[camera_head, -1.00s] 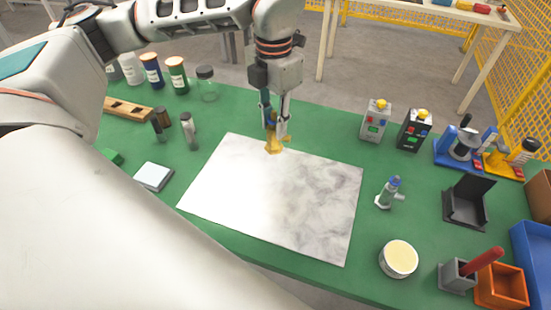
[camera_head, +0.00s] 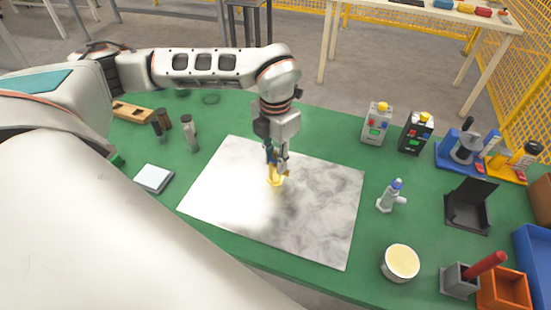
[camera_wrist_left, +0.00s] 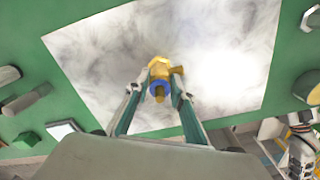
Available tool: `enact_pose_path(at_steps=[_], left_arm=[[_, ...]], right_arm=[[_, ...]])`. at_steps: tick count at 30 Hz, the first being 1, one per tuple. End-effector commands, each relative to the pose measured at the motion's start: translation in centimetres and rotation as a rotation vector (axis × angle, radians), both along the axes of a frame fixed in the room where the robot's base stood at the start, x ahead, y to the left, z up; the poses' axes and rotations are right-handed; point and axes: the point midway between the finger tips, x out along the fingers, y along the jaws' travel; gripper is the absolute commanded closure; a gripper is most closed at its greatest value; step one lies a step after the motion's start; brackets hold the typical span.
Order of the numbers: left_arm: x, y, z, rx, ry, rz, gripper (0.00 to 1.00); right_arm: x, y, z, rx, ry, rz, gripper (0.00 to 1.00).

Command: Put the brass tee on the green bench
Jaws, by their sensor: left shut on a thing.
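The brass tee (camera_head: 275,181) is yellow with a blue band, and it is over the upper middle of the white marbled sheet on the green bench (camera_head: 318,128). My left gripper (camera_head: 276,166) is shut on it from above. In the left wrist view the tee (camera_wrist_left: 161,70) sits between the two fingertips of the left gripper (camera_wrist_left: 158,90), its blue ring towards me. I cannot tell whether the tee touches the sheet.
The marbled sheet (camera_head: 313,213) is otherwise bare. A grey valve with a blue top (camera_head: 390,195) and a round cream-topped tin (camera_head: 400,262) stand right of it. Two button boxes (camera_head: 376,124) stand behind. A pale square pad (camera_head: 154,178) lies left. Green bench is free behind the sheet.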

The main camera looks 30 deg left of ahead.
Motion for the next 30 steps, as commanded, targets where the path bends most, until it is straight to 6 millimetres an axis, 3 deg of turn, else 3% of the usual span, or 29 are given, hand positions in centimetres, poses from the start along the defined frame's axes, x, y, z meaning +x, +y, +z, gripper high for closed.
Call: enact_pose_path(at_steps=[7, 8, 9, 22, 30], left_arm=[[0.0, 0.0, -0.3, 0.0, -0.001, -0.001, 1.0], [0.0, 0.0, -0.3, 0.0, 0.0, -0.001, 0.69], [0.0, 0.0, -0.3, 0.0, 0.0, -0.001, 0.6], [0.0, 0.0, 0.4, 0.0, -0.001, -0.001, 0.6], [0.2, 0.0, 4.9, 0.0, -0.007, -0.001, 0.6]], right_arm=[[0.0, 0.0, -0.2, 0.0, 0.001, 0.0, 0.6], [0.0, 0.0, -0.2, 0.0, 0.0, 0.0, 0.6], [0.0, 0.0, -0.1, 0.0, 0.0, 0.0, 0.6], [0.0, 0.0, 0.1, -0.001, -0.001, 0.0, 0.6], [0.1, 0.0, 0.2, -0.001, -0.001, 0.0, 0.6]])
